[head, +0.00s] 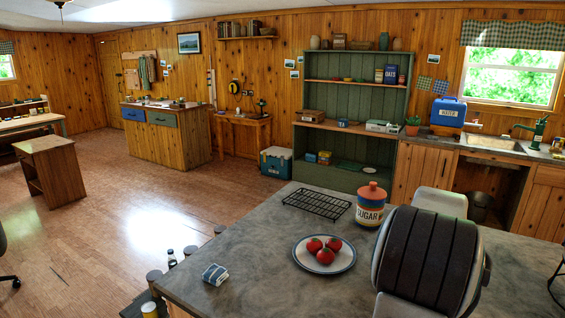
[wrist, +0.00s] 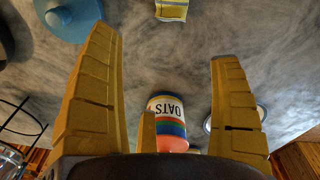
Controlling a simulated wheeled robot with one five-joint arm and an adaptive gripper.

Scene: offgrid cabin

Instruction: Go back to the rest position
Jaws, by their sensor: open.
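My gripper (wrist: 164,48) shows in the wrist view, with its yellow fingers wide apart and nothing gripped. A canister labelled OATS (wrist: 166,107) appears between the fingers in that picture, upside down, with a coral end toward the bottom. It looks to be beyond the fingers, but I cannot tell the exact distance. In the head view, my dark ribbed arm part fills the lower right above the grey counter (head: 250,285). My fingers do not show there, and the arm hides part of the counter.
A blue round object (wrist: 70,20) and a yellow packet (wrist: 172,10) show in the wrist view. The wooden floor (head: 110,215) at left is largely clear.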

